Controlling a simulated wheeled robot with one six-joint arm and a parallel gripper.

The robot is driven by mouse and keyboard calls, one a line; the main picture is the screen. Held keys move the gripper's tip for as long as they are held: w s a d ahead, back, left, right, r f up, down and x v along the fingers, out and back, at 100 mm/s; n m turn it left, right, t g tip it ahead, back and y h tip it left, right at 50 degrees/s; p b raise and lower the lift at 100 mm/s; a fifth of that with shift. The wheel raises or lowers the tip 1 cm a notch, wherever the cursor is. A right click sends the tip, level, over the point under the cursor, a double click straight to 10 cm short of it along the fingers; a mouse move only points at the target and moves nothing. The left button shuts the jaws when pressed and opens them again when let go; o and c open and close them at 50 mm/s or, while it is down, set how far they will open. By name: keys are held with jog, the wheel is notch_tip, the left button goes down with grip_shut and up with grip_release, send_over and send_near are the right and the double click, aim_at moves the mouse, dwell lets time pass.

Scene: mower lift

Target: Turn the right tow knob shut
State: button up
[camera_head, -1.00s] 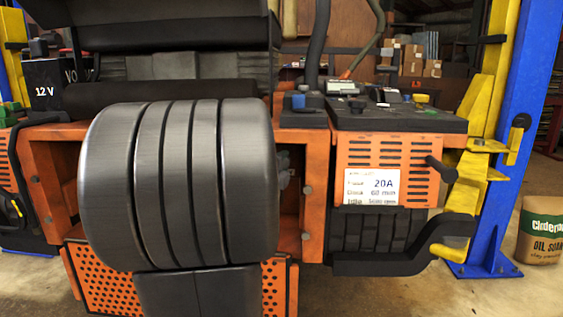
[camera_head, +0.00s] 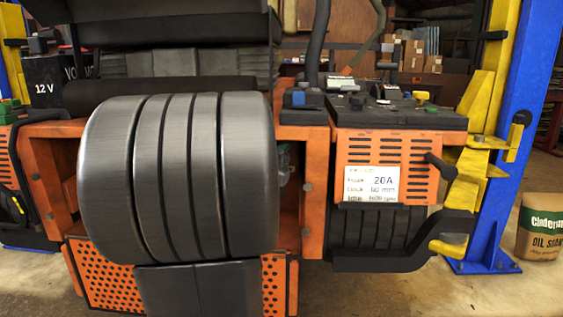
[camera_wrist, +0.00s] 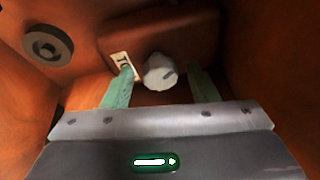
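In the wrist view, a round grey-white knob (camera_wrist: 159,72) with a pointer line sits on a dark red-brown block (camera_wrist: 185,38) inside an orange recess. A pale label (camera_wrist: 122,60) starting with "TO" is to the left of the knob, partly covered by my left finger. My gripper (camera_wrist: 161,71) is open. Its two green fingers stand on either side of the knob, with visible gaps between fingers and knob.
Orange walls enclose the recess closely; a round grey fitting (camera_wrist: 48,45) is on its left wall. In the head view, an orange control box (camera_head: 385,165) reads "20A". A blue and yellow lift post (camera_head: 515,130) stands at right, beside an oil soak bag (camera_head: 541,228).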

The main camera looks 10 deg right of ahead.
jog(key=shift+s+a, duration=0.1)
jog(key=p+v, duration=0.2)
jog(key=v, duration=1.1)
jog(key=shift+s, duration=0.3)
jog(key=shift+a, duration=0.1)
